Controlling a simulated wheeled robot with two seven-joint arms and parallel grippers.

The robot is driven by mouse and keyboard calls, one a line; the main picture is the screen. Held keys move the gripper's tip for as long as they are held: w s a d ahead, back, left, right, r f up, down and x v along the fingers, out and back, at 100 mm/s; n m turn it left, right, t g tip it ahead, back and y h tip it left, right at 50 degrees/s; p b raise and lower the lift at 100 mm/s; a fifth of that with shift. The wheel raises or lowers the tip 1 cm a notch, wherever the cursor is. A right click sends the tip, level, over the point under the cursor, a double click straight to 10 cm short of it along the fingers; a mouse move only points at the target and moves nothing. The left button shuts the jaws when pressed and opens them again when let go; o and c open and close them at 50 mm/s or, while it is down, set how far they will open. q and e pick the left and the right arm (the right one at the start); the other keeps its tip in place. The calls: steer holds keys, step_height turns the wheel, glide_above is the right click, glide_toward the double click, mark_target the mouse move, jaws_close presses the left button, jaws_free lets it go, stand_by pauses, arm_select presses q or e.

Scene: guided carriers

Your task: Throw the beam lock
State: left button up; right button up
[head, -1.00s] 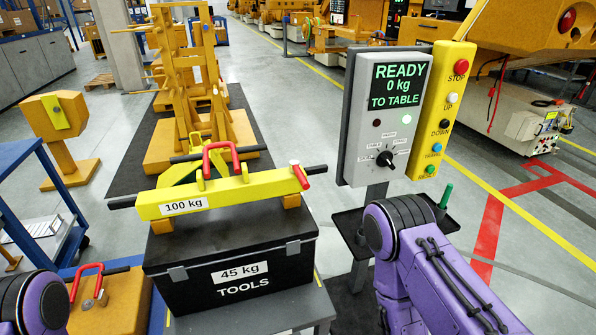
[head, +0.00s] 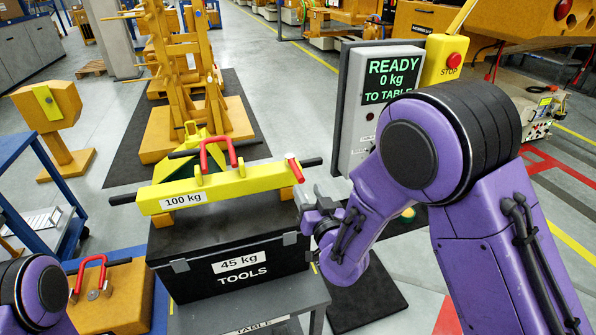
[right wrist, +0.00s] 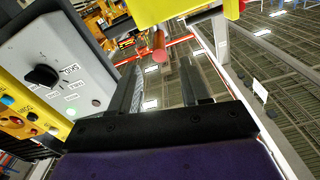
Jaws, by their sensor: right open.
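The yellow lifting beam (head: 225,186), marked 100 kg, lies over the black tool box (head: 230,262). A short red lever (head: 297,172) with a pale end stands at the beam's right end; I take it to be the beam lock. My right gripper (head: 311,194) is just right of and below this lever, open and apart from it. In the right wrist view, the open fingers (right wrist: 158,82) have nothing between them. The red lever (right wrist: 159,43) shows beyond the fingertips, under the yellow beam (right wrist: 185,9). My left arm shows at lower left; its gripper is out of view.
The grey control box (head: 356,105) reads READY, 0 kg, TO TABLE. An orange case (head: 112,300) with a red handle and a blue cart (head: 45,165) stand left.

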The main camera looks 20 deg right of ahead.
mark_target(298, 171)
steer(key=w+p, duration=0.2)
steer(key=w, duration=0.6)
steer(key=shift+w, duration=0.4)
jaws_close()
